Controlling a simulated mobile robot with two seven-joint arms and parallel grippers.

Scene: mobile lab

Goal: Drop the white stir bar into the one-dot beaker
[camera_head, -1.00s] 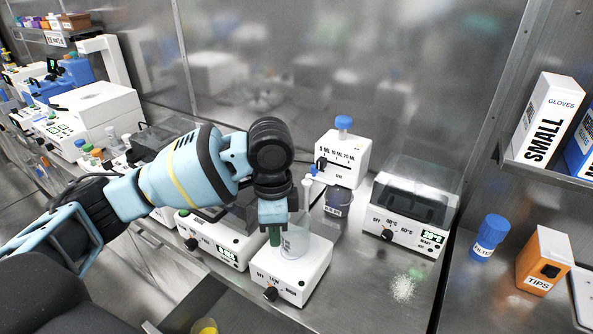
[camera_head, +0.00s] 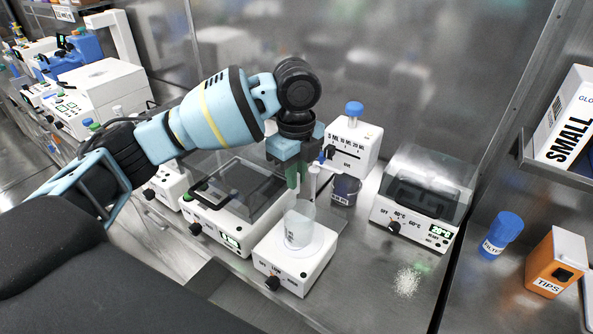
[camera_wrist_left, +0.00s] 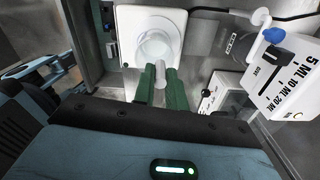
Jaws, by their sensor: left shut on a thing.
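A clear beaker (camera_head: 299,228) stands upright on a white hot-plate stirrer (camera_head: 291,262). In the left wrist view the beaker (camera_wrist_left: 154,48) is seen from above, just beyond the fingertips. I cannot make out a dot mark on it. My left gripper (camera_head: 295,181) has its green fingers pointing down, above and slightly behind the beaker in the head view. In the left wrist view the fingers (camera_wrist_left: 160,80) are nearly together, with a small pale strip between them. My right gripper is not in view.
A dispenser (camera_head: 351,145) with a blue cap stands behind the stirrer, near a dark labelled cup (camera_head: 345,190). A lidded device (camera_head: 234,203) is on the left and a heater box (camera_head: 424,205) on the right. White powder (camera_head: 407,282) lies on the bench.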

